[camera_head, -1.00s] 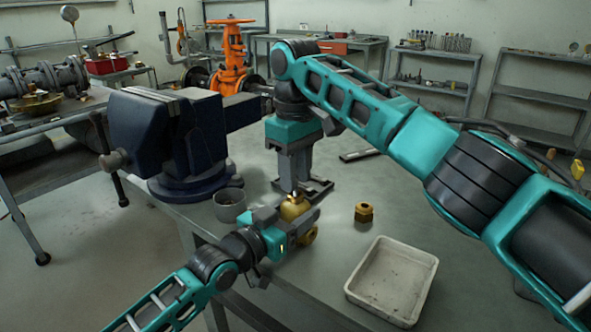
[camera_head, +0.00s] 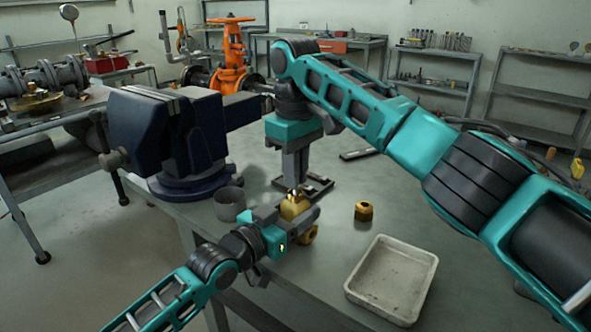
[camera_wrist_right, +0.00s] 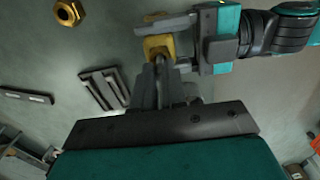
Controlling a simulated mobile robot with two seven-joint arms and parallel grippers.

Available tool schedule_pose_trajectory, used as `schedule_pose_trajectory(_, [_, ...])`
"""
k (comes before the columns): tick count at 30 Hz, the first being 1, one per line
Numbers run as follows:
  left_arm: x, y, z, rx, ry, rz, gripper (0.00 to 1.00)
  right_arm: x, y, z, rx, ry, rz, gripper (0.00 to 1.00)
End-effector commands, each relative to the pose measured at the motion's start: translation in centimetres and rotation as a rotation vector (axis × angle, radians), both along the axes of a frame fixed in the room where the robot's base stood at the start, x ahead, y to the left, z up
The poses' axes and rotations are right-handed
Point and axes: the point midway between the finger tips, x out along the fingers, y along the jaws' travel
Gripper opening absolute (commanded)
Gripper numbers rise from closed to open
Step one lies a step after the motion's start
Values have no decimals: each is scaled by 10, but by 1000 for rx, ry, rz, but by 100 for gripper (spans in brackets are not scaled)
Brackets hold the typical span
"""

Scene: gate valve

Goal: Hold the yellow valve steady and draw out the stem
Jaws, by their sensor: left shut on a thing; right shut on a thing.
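The yellow brass valve (camera_head: 295,208) is near the front edge of the bench, with its stem end up. My left gripper (camera_head: 297,219) is shut around the valve body from the left. My right gripper (camera_head: 294,186) comes down from above and is shut on the stem at the valve's top. The stem is mostly hidden between its fingers. In the right wrist view the valve (camera_wrist_right: 158,46) sits between the left gripper's fingers, and my right gripper (camera_wrist_right: 160,66) reaches its top. A loose brass nut (camera_head: 364,211) lies on the bench to the right.
A pale tray (camera_head: 391,280) sits at the right front. A grey cup (camera_head: 229,204) and a big blue vise (camera_head: 165,140) stand left of the valve. A dark slotted fixture (camera_head: 318,186) lies behind it. The bench around the nut is clear.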

Motion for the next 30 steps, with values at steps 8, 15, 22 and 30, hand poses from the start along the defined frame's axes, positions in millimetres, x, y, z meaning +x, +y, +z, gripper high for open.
schedule_pose_trajectory(8, [0,0,0,1,1,0,13,0,0,2,-1,-2,-1,0])
schedule_pose_trajectory(15, [0,0,0,1,1,0,13,0,0,5,1,-2,0,0])
schedule_pose_trajectory(22, [0,0,0,1,1,0,13,0,0,9,1,-2,0,0])
schedule_pose_trajectory(30, [0,0,0,1,1,0,13,0,0,12,-1,-1,0,0])
